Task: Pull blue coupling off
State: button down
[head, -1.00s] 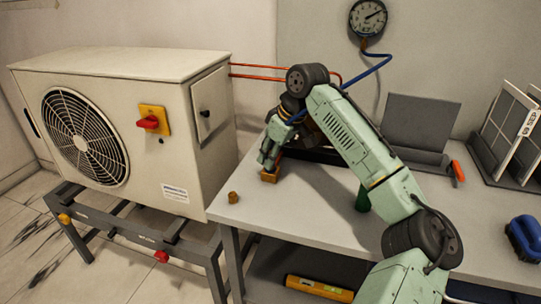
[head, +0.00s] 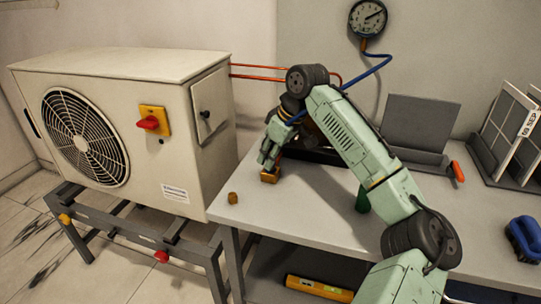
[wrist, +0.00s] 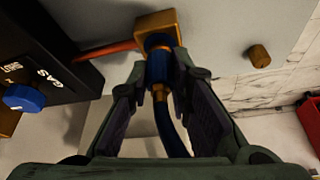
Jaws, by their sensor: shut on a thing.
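The blue coupling (wrist: 158,68) shows in the wrist view between my fingertips, right against a brass block (wrist: 157,26). A blue hose (wrist: 172,130) runs from its brass end back between my fingers. My gripper (wrist: 158,76) is shut on the coupling. In the head view my gripper (head: 268,158) is low over the table beside the brass block (head: 270,176), and the coupling is hidden by the fingers. I cannot tell whether the coupling is still seated on the block.
A small brass cap (head: 233,198) stands near the table's left edge; it also shows in the wrist view (wrist: 260,56). A black box marked GAS with a blue knob (wrist: 24,97) lies left in the wrist view. A green cylinder (head: 362,199) stands by my arm.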

jog(key=shift+r, duration=0.2)
jog(key=shift+r+p, duration=2.35)
jog(key=shift+r, duration=0.1)
